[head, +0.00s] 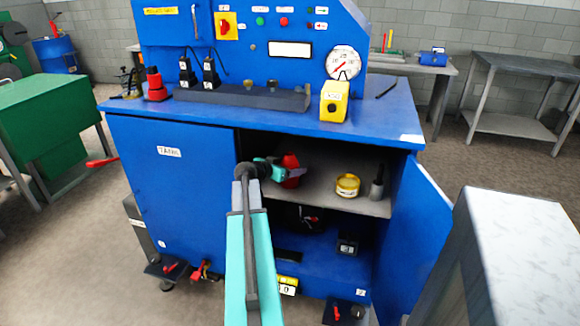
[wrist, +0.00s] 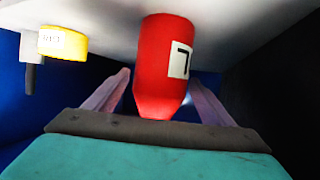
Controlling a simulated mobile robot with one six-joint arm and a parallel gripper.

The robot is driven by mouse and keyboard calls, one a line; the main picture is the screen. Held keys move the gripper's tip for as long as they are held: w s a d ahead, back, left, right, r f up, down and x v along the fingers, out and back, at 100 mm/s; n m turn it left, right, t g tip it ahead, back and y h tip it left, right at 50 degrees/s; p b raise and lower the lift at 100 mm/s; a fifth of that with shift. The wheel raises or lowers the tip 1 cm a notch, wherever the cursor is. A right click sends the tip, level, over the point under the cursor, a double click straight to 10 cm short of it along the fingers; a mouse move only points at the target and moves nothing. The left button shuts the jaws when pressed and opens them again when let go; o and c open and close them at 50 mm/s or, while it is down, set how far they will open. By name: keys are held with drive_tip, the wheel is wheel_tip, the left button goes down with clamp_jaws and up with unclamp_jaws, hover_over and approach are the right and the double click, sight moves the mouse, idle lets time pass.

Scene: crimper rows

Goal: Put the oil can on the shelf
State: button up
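The oil can (head: 291,163) is red, with a tapered end and a white label marked with a dark character. It is at the left of the cabinet's inner shelf (head: 330,195). In the wrist view, which looks upside down, the can (wrist: 165,60) has its wide end against the pale shelf surface (wrist: 240,22), and it looks upright. My gripper (wrist: 160,85) has one finger on each side of the can. A gap shows between the left finger and the can, so the fingers look open. In the head view my gripper (head: 285,172) partly hides the can.
A yellow round tin (head: 347,186) and a dark grey item with a thin stem (head: 377,188) stand further right on the shelf. The open blue door (head: 415,235) bounds the right side. The closed door (head: 175,200) is left of my arm. Dark items lie in the lower compartment.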

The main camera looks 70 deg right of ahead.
drive_tip(key=shift+r+p, duration=0.2)
drive_tip(key=shift+p, duration=0.1)
drive_tip(key=b+v, duration=0.1)
drive_tip(key=v, duration=1.1)
drive_tip(key=shift+f, duration=0.15)
idle(0.6)
